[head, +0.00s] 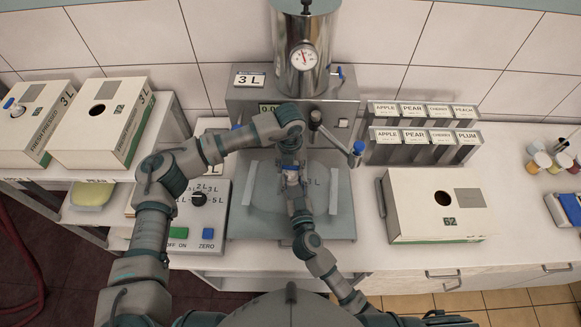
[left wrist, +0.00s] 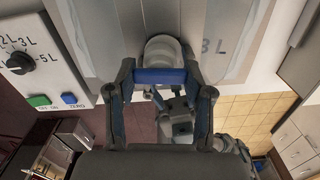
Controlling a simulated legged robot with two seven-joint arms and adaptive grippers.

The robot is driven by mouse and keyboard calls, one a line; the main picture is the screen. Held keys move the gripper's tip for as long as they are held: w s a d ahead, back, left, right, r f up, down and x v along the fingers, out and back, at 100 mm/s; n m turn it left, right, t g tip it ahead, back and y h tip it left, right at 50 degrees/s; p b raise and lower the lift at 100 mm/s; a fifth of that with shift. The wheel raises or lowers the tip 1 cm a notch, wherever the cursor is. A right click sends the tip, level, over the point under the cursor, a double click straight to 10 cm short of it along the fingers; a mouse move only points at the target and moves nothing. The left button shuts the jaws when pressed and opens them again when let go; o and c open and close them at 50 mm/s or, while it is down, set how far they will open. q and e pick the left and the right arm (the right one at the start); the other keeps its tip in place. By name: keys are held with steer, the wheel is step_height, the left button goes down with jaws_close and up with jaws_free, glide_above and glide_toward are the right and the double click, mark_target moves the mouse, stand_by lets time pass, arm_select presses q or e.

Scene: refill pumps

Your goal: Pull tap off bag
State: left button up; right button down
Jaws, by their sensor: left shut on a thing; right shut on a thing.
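The clear bag (head: 268,190), marked 3 L, lies on the filler's metal tray, partly hidden by my arms. Its round pale neck (left wrist: 165,49) faces my left gripper in the left wrist view. My left gripper (head: 291,162) reaches down from above, its fingers (left wrist: 165,82) on both sides of the neck end, shut on it. A blue part of the tap (left wrist: 160,76) shows between those fingers. My right gripper (head: 295,193) comes from the near side and is shut on the tap, just below the neck. The exact contacts are largely hidden by the fingers.
The steel filler (head: 305,60) with a gauge stands behind the tray. A control box (head: 185,230) is left of it. An open-holed box (head: 435,205) stands right, with label racks (head: 425,140) behind. Two more boxes (head: 100,120) are on the left shelf. A blue-topped lever (head: 357,149) juts beside the tray.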

arm_select(q)
steer(key=shift+r, duration=0.15)
arm_select(e)
steer(key=shift+w+d, duration=0.15)
arm_select(q)
steer(key=shift+r, duration=0.95)
steer(key=shift+r, duration=0.1)
steer(key=shift+r, duration=1.95)
arm_select(e)
steer(key=c, duration=1)
jaws_free()
arm_select(q)
steer(key=shift+w+f, duration=0.1)
arm_select(e)
steer(key=o, duration=0.5)
steer(key=shift+w, duration=0.1)
arm_select(q)
steer(key=shift+w+d+f, duration=0.1)
steer(key=shift+w, duration=0.2)
arm_select(e)
steer(key=shift+w+f, duration=0.15)
steer(key=shift+w, duration=0.05)
arm_select(q)
steer(key=shift+s, duration=0.15)
arm_select(e)
steer(key=shift+s, duration=0.15)
